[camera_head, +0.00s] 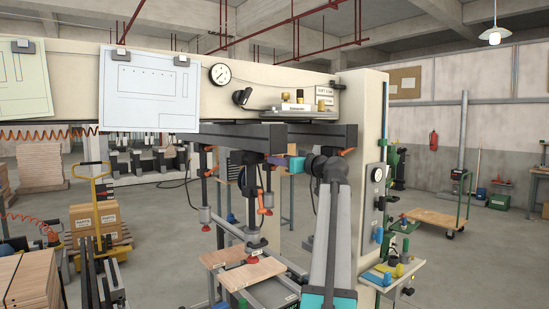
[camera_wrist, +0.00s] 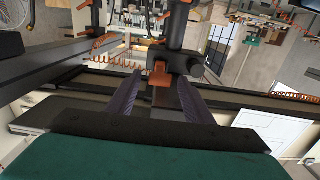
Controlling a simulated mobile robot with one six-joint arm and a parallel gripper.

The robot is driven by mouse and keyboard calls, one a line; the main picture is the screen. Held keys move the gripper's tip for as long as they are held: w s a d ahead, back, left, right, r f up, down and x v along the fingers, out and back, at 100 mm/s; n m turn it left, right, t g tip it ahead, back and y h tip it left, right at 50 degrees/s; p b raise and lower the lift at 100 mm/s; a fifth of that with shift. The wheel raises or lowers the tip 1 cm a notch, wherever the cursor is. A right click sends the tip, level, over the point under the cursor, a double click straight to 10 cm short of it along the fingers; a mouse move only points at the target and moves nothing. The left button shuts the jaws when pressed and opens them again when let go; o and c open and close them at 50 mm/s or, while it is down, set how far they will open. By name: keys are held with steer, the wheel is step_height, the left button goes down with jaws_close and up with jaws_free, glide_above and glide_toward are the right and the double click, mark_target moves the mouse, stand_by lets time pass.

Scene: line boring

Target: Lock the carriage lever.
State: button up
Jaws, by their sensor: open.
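My gripper (camera_wrist: 159,78) is open in the wrist view, with its two dark fingers pointing away from the camera. An orange lever (camera_wrist: 161,74) shows in the gap between the fingertips, at a dark carriage fitting (camera_wrist: 190,62). It is not clear whether the lever is between the fingers or just beyond them. The fingers are hard to make out there.
Dark rails (camera_head: 305,136) run under the long beam (camera_head: 260,77), close above my gripper. Boring spindles (camera_head: 205,195) hang to the left, over a wooden board (camera_head: 252,272). A pale upright post (camera_head: 352,180) stands to the right. A small shelf (camera_head: 400,270) sticks out low at right.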

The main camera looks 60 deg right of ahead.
steer(key=c, duration=0.9)
steer(key=shift+c, duration=0.2)
steer(key=shift+f, duration=0.1)
steer(key=shift+w+f+b, duration=0.1)
steer(key=shift+f+b, duration=0.8)
steer(key=shift+b, duration=0.05)
steer(key=shift+f, duration=0.1)
steer(key=shift+w+d+f+b, duration=0.1)
steer(key=shift+w+f+b, duration=0.2)
steer(key=shift+f+b, duration=0.6)
